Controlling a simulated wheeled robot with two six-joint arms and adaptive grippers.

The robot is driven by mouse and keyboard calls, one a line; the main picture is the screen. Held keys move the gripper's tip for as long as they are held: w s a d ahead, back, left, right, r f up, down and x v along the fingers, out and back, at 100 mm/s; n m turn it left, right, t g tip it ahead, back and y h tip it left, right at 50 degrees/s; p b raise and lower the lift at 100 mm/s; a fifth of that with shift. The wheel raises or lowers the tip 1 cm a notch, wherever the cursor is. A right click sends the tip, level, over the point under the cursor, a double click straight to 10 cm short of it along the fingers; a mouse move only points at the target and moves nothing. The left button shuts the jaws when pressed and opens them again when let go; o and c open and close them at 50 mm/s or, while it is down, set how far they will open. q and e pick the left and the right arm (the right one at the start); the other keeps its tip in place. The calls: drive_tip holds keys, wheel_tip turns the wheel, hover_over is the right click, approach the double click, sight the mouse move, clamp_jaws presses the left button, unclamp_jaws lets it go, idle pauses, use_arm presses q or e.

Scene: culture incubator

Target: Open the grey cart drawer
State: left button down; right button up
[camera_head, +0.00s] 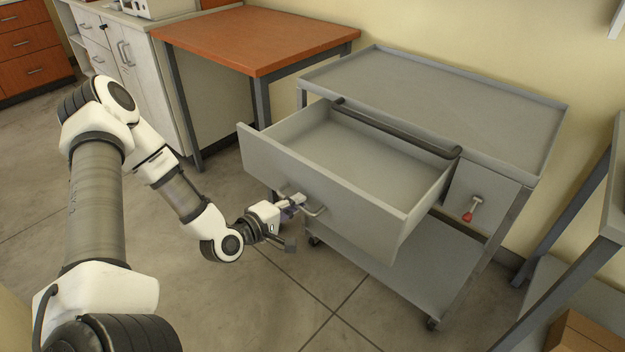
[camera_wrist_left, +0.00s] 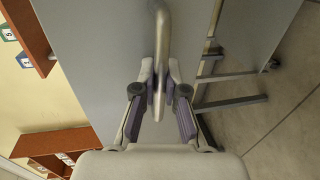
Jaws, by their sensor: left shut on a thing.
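The grey cart (camera_head: 440,105) stands against the wall in the head view. Its drawer (camera_head: 350,190) is pulled well out toward me, and its empty inside shows. The drawer's bar handle (camera_head: 316,211) is on the front panel. My left gripper (camera_head: 298,203) is at this handle. In the left wrist view, the fingers of the left gripper (camera_wrist_left: 160,95) are closed around the handle (camera_wrist_left: 163,40), with the grey drawer front (camera_wrist_left: 100,50) behind it. My right gripper is not in view.
A wooden-topped table (camera_head: 255,40) stands left of the cart, close to the open drawer. A red-tipped lever (camera_head: 472,209) is on the cart's front, right of the drawer. A grey shelf frame (camera_head: 575,250) stands at the right. The floor (camera_head: 270,310) before the cart is clear.

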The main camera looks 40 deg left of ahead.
use_arm(q)
drive_tip(key=v, duration=0.1)
drive_tip(key=p+v, duration=0.1)
drive_tip(key=v, duration=0.1)
drive_tip(key=shift+s+f, duration=0.15)
drive_tip(key=shift+f, duration=0.15)
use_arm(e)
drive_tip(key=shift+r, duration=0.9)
use_arm(q)
drive_tip(key=c, duration=1.2)
unclamp_jaws()
